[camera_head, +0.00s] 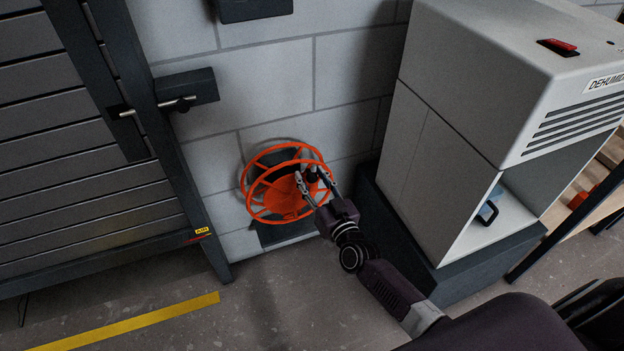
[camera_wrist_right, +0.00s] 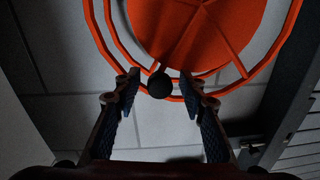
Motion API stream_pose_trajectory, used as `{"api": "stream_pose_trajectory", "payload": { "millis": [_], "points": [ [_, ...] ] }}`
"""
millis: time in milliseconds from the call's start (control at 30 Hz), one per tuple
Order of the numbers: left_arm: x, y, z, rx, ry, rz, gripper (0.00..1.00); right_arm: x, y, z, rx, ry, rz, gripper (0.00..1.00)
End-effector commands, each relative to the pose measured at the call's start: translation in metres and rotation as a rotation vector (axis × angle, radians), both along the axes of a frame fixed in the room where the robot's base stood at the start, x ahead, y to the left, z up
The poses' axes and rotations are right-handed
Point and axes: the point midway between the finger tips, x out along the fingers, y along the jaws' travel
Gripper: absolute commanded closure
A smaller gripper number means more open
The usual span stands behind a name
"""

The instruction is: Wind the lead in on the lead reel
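The orange lead reel (camera_head: 283,208) is mounted low on the block wall, with spoked rings around a solid orange disc. It fills the top of the right wrist view (camera_wrist_right: 195,30). A round dark knob (camera_wrist_right: 160,86) shows near the reel's rim. My right gripper (camera_head: 311,174) is at the reel's right side; in the right wrist view its fingers (camera_wrist_right: 162,82) are apart, one on each side of the knob, with visible gaps. I cannot make out the lead itself. My left gripper is not in view.
A grey dehumidifier cabinet (camera_head: 430,140) on a dark plinth (camera_head: 385,225) stands close right of the reel and my arm. A dark slatted gate (camera_head: 80,160) with a latch (camera_head: 160,104) is on the left. Yellow tape (camera_head: 130,323) marks the floor, which is clear before the reel.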

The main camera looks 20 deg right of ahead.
Motion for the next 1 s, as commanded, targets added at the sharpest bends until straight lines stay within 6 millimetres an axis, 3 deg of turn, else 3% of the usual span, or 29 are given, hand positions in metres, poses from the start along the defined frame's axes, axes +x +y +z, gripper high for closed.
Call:
{"api": "stream_pose_trajectory", "payload": {
  "millis": [233,567,1000],
  "points": [
    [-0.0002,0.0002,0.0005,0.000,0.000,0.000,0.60,0.0002,0.0001,-0.0003,0.000,0.001,0.000,0.64],
    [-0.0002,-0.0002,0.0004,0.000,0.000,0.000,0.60,0.0000,-0.0001,-0.0004,0.000,0.001,0.000,1.00],
    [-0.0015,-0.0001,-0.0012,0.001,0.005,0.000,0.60,-0.0002,-0.0016,-0.0025,0.016,0.002,0.000,1.00]
  ]
}}
